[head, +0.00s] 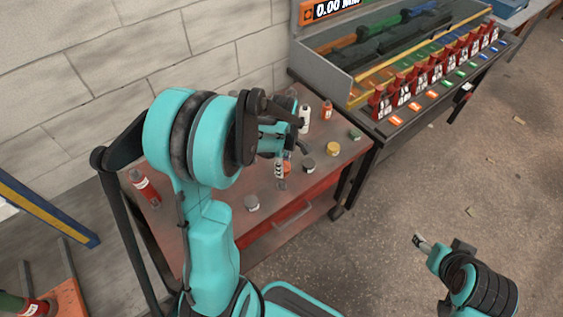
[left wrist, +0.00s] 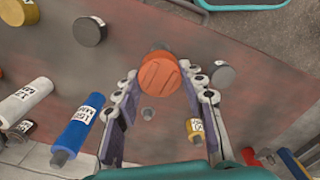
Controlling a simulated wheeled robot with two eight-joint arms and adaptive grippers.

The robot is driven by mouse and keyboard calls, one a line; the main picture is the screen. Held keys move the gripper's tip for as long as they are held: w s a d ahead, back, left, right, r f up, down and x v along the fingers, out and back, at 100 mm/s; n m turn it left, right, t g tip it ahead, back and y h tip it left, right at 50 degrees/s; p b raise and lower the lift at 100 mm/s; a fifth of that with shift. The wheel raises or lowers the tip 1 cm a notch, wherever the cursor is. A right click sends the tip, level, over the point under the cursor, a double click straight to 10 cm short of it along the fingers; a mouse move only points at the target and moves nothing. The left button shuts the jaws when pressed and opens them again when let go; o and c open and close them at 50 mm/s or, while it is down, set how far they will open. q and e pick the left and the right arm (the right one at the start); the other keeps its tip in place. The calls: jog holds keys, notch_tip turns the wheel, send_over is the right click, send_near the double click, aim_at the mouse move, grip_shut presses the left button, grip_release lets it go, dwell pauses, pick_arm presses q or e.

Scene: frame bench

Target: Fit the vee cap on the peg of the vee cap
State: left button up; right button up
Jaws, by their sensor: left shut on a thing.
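An orange round cap (left wrist: 160,78) with grooves across its top, which looks like the vee cap, is between the fingertips of my left gripper (left wrist: 163,85) in the left wrist view. The gripper is shut on it. A dull brownish stub (left wrist: 158,48) shows just beyond the cap; I cannot tell if it is the peg or if they touch. In the head view my left gripper (head: 290,152) is over the bench, with a bit of orange (head: 287,168) below it. My right gripper (head: 420,242) is off to the lower right, away from the bench; its jaw state is unclear.
On the reddish bench (head: 225,185) stand a red can (head: 145,187), a white bottle (head: 304,117), a yellow-topped jar (head: 332,149) and dark-topped jars (head: 252,203) (head: 308,165). A blue tube (left wrist: 78,130) lies near the gripper. A rack of red holders (head: 425,82) stands behind right.

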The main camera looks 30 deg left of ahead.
pick_arm(q)
jog(key=shift+a+n, duration=0.25)
jog(key=shift+n, duration=0.35)
jog(key=shift+f, duration=0.15)
jog(key=b, duration=0.5)
send_over(281, 182)
jog(key=shift+f, duration=2.9)
jog(key=shift+f+b, duration=1.95)
jog(key=o, duration=1.3)
